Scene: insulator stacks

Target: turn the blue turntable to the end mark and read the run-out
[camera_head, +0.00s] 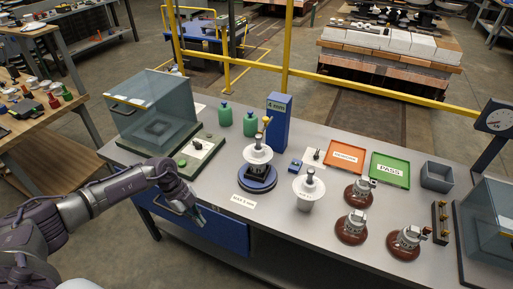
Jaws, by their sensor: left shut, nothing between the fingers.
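The blue turntable (257,184) stands in the middle of the grey bench, with a white insulator (257,158) upright on it. A blue post (279,125) labelled 4 mm stands behind the turntable. A thin brass-coloured part shows between the post and the insulator top. I cannot make out the end mark or any run-out reading. My left gripper (199,215) is shut and empty, over the bench's front edge, left of and nearer than the turntable and apart from it. My right gripper is not in view.
A glass-sided case (152,108) stands at the left. Another white insulator (307,193) and several brown-based ones stand to the right. An orange tray (345,157), a green PASS tray (390,170) and a round dial (498,119) lie further right. A label card (243,201) lies before the turntable.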

